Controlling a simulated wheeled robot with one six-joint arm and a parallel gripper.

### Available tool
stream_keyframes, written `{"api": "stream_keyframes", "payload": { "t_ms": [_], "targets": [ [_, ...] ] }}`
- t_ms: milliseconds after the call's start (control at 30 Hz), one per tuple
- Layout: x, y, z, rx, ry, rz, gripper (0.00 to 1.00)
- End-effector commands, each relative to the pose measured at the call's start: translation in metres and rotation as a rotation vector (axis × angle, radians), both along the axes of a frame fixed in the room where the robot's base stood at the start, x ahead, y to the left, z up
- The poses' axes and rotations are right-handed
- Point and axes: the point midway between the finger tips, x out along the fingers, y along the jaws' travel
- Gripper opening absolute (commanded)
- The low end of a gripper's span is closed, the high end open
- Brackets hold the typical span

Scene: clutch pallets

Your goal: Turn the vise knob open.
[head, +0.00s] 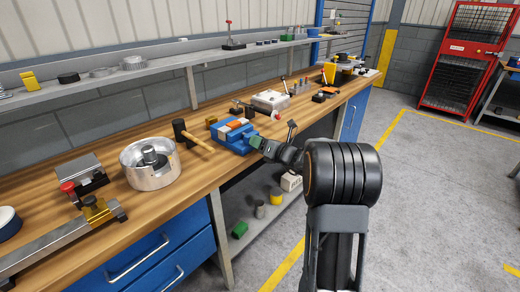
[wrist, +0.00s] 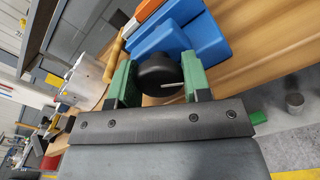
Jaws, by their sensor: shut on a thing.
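The blue vise (head: 230,140) stands on the workbench near its front edge, with an orange and white piece between its jaws. It also shows in the wrist view as blue blocks (wrist: 205,38). The round black vise knob (wrist: 159,75) is on the vise's near side. My gripper (wrist: 157,82) has green fingers, one on each side of the knob, and is shut on it. In the head view my gripper (head: 257,142) reaches the vise's front, and the knob is hidden there.
A hammer (head: 196,138) lies left of the vise. A round metal pot (head: 150,163) stands farther left. A silver box (head: 270,101) and small parts are behind on the workbench (head: 185,190). A lower shelf (head: 265,215) holds small items. The floor to the right is clear.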

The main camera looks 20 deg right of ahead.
Motion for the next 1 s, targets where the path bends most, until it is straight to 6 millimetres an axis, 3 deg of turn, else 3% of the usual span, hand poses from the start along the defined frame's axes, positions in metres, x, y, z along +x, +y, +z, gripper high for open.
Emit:
{"api": "stream_keyframes", "payload": {
  "t_ms": [1000],
  "targets": [
    [0.0002, -0.0008, -0.0060, -0.882, -0.406, -0.001, 0.21]
  ]
}}
